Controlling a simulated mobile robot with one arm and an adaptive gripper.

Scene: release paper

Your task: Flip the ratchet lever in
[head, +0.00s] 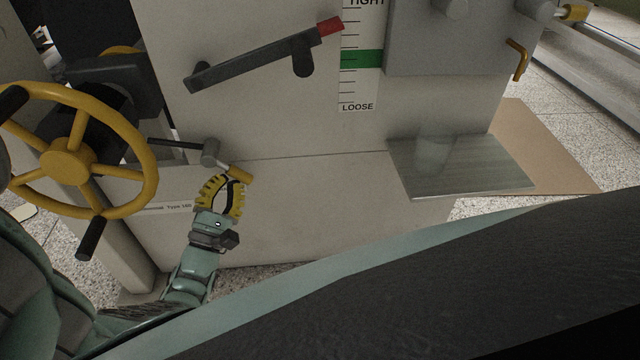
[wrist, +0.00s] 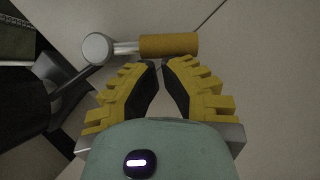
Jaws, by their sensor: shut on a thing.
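The ratchet lever (head: 239,172) has a short yellow grip and a grey round hub, on a dark shaft low on the machine's front. In the wrist view the lever's yellow grip (wrist: 170,45) lies crosswise just beyond my fingertips, with the grey hub to its left. My gripper (head: 232,180), with yellow ribbed fingers and black pads, comes up from below to the grip. In the wrist view my gripper (wrist: 162,64) has its tips close together at the grip's lower edge. It is shut on the lever; the exact contact is hard to see.
A yellow handwheel (head: 68,165) stands left of the lever. A dark lever with a red tip (head: 262,58) is above, beside a TIGHT/LOOSE scale (head: 361,58). A grey metal shelf (head: 460,168) juts out at right. The pale panel (head: 330,200) right of my gripper is clear.

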